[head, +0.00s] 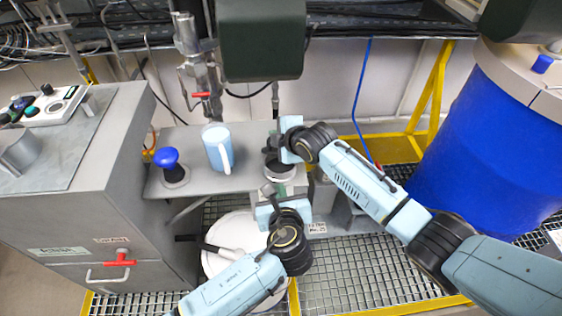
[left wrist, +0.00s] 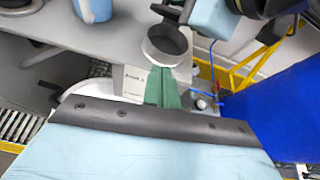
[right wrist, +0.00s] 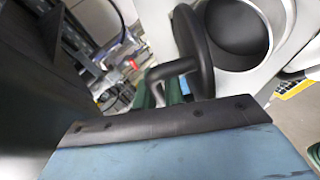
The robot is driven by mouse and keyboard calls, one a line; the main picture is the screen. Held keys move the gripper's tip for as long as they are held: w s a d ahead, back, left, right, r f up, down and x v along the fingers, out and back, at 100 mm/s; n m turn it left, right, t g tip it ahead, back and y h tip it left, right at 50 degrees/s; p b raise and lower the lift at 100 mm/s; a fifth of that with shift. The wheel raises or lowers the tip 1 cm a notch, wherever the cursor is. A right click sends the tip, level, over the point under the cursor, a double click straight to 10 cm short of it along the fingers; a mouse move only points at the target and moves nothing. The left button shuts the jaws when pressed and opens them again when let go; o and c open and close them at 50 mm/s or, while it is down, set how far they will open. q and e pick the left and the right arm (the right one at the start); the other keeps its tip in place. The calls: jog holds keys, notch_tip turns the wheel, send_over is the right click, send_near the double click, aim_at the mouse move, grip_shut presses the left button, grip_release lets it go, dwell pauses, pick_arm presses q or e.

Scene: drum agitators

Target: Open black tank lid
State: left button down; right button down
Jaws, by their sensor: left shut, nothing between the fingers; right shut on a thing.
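A small round tank opening with a pale rim (head: 282,174) stands at the right end of the grey shelf, dark inside. It also shows in the left wrist view (left wrist: 166,46) and right wrist view (right wrist: 240,30). The black lid (right wrist: 196,48) stands tilted up beside the opening, off its rim. My right gripper (right wrist: 172,92) is shut on the lid's bent handle; in the head view its fingertips are partly hidden near the opening. My left gripper (head: 268,191) is shut and empty, just in front of and below the rim; its green fingers (left wrist: 163,88) show together.
A light blue mug (head: 217,148) and a blue knob (head: 168,158) are on the grey shelf (head: 195,185), left of the opening. A large blue drum (head: 470,150) stands at right. A grey cabinet (head: 100,200) stands at left. Pipes with a red-handled valve (head: 201,95) rise behind.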

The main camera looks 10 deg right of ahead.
jog(key=shift+f, duration=0.1)
pick_arm(q)
jog(key=shift+m+t, duration=0.5)
jog(key=shift+m, duration=0.2)
jog(key=w, duration=0.6)
jog(key=w+d, duration=0.1)
jog(key=w, duration=0.2)
jog(key=shift+w+d, duration=0.1)
jog(key=shift+w, duration=0.1)
